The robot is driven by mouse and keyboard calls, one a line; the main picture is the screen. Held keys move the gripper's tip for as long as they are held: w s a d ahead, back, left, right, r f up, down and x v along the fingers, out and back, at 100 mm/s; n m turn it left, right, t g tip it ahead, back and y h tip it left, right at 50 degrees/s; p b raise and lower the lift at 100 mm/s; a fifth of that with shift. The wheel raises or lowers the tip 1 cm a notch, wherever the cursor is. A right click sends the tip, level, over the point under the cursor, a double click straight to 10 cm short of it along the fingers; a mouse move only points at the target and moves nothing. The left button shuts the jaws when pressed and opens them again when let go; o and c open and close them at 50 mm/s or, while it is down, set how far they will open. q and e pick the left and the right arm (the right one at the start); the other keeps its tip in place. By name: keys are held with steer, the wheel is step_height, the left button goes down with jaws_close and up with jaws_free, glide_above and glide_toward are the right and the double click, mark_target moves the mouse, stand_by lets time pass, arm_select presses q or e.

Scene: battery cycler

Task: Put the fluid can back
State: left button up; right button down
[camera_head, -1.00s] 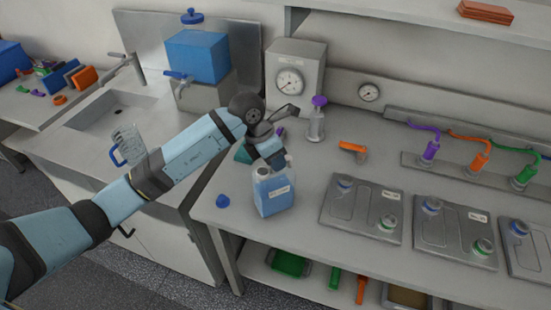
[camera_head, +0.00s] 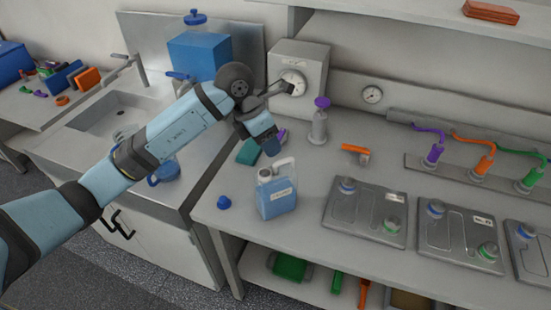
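The fluid can (camera_head: 278,203) is a translucent blue can with a white top and handle and a pale label. It stands upright near the front left corner of the bench. Its blue cap (camera_head: 224,202) lies apart on the bench to its left. My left gripper (camera_head: 271,147) hangs just above and behind the can's handle, apart from it, with its tip pointing down. It seems to hold nothing, but the spread of its fingers is hard to see. My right gripper is not in view.
Metal battery trays (camera_head: 365,214) stand right of the can. A grey gauge box (camera_head: 311,68), a purple-topped bottle (camera_head: 318,125) and an orange tool (camera_head: 355,150) are behind. A sink (camera_head: 105,118) and a blue tank (camera_head: 199,58) are at left.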

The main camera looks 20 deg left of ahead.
arm_select(q)
steer(key=v, duration=0.5)
steer(key=shift+r+b, duration=0.3)
steer(key=shift+b, duration=0.05)
